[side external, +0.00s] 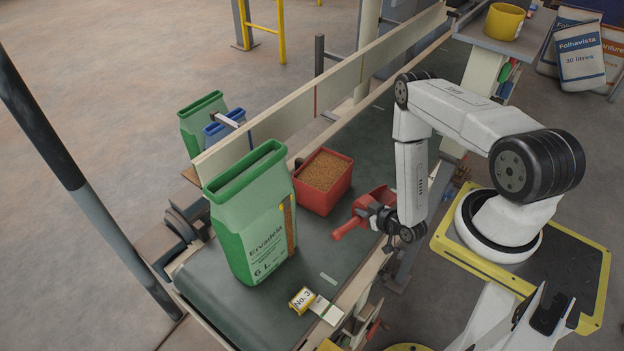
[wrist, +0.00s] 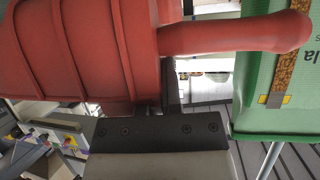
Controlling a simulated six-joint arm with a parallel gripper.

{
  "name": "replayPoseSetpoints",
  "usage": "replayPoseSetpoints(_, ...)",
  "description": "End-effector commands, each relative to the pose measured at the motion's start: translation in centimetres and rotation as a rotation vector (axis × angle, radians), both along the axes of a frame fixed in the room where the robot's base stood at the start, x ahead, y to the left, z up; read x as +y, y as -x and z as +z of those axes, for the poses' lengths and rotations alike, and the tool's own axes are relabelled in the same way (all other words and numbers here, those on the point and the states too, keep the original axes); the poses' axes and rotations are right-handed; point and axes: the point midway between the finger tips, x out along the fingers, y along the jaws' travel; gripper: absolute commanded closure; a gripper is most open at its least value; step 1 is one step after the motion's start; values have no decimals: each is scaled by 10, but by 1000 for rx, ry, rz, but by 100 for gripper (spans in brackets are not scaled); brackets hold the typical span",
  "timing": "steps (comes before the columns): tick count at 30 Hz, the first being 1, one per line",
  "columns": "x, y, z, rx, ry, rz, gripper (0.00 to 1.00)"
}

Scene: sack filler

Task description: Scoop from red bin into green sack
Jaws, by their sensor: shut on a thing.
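The red bin (side external: 310,199) stands on the dark green belt, filled with brown grain. The green sack (side external: 243,225) stands upright and open-topped to its left, with a clear side strip showing brown grain. It also shows at the right edge in the wrist view (wrist: 255,95). My gripper (side external: 376,217) is shut on the red scoop (side external: 345,229), right of the bin and above the belt's near side. The scoop (wrist: 85,50) fills the upper wrist view, its handle pointing right towards the sack. I cannot see inside the scoop.
A yellow "No. 3" box (side external: 301,299) and a pale card (side external: 325,311) lie near the belt's front edge. A cream guard rail (side external: 285,105) runs along the far side, with another green sack (side external: 192,133) and a blue one beyond it. A yellow pot (side external: 504,21) stands at the top right.

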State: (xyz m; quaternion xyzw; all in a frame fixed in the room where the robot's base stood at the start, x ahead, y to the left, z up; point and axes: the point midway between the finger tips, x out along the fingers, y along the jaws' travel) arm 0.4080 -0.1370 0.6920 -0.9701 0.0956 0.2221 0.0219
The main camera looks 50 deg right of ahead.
Motion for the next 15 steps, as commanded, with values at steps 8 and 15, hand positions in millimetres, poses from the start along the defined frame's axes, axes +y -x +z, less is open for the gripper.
replayPoseSetpoints(8, -1, -1, 12, -2, -2, 0, 100)
replayPoseSetpoints(15, -1, -1, 42, -5, -8, 0, 100)
